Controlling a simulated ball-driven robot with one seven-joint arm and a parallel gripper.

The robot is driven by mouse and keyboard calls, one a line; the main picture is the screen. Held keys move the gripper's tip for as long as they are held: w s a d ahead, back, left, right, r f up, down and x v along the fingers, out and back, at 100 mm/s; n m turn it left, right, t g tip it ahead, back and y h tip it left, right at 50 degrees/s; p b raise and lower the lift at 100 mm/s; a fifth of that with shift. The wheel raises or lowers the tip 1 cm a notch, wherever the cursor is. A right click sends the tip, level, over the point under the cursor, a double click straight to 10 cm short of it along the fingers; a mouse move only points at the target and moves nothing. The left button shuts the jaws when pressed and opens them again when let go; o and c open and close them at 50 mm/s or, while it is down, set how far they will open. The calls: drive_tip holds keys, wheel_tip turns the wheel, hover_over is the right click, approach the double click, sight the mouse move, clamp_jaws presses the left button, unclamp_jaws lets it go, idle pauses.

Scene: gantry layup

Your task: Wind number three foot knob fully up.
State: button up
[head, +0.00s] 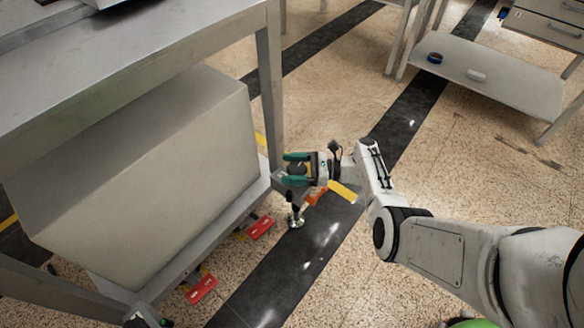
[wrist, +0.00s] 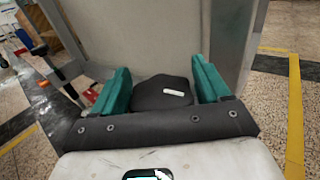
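My gripper (head: 291,169), with two teal fingers, reaches in at the near right corner of the bench frame. A dark foot knob (wrist: 163,93) with a small white mark on top sits between the fingers in the wrist view. The fingers stand on either side of it, close to its edges; whether they press on it I cannot tell. Below the gripper in the head view, a shiny metal foot (head: 295,220) stands on the dark floor stripe. No number is readable on the knob, and its lower part is hidden.
A large grey box (head: 140,165) rests on the bench's lower shelf, left of my gripper. Red tags (head: 260,227) (head: 202,289) lie low along the shelf edge. A second table (head: 490,72) stands at the back right. Open floor lies between.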

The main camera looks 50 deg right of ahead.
drive_tip(key=shift+o, duration=0.5)
drive_tip(key=shift+d, duration=0.1)
drive_tip(key=shift+s+d, duration=0.2)
drive_tip(key=shift+s, duration=0.1)
drive_tip(key=v, duration=1)
drive_tip(key=shift+p, duration=0.3)
